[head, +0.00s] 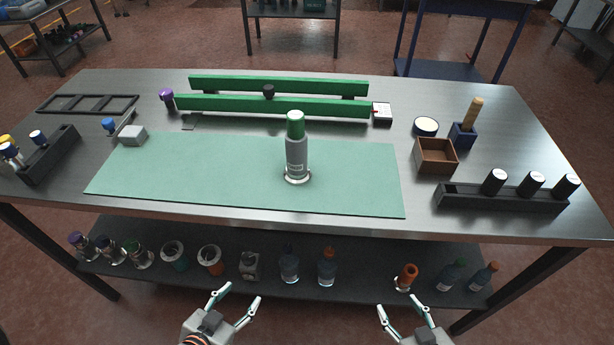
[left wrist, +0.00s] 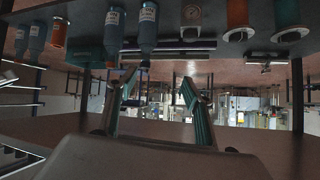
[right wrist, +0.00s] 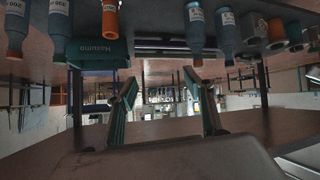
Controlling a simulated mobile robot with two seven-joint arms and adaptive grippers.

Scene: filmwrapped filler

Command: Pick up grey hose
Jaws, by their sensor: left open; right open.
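No thing in view is plainly a grey hose. A grey upright cylinder with a green top (head: 297,150) stands on the green mat (head: 220,175) near the middle of the table, with a pale ring at its foot. My left gripper (head: 239,294) is open and empty, low in front of the table near the lower shelf. My right gripper (head: 400,297) is also open and empty, further right at about the same height. The fingers of both also show open in the left wrist view (left wrist: 157,82) and the right wrist view (right wrist: 157,82).
The table's front edge and the dark lower shelf (head: 370,280), with several bottles and jars, lie beyond my grippers. Green rails (head: 280,85) run along the table's back. A brown box (head: 436,155) and a black rack (head: 500,198) stand right, another rack (head: 48,157) left.

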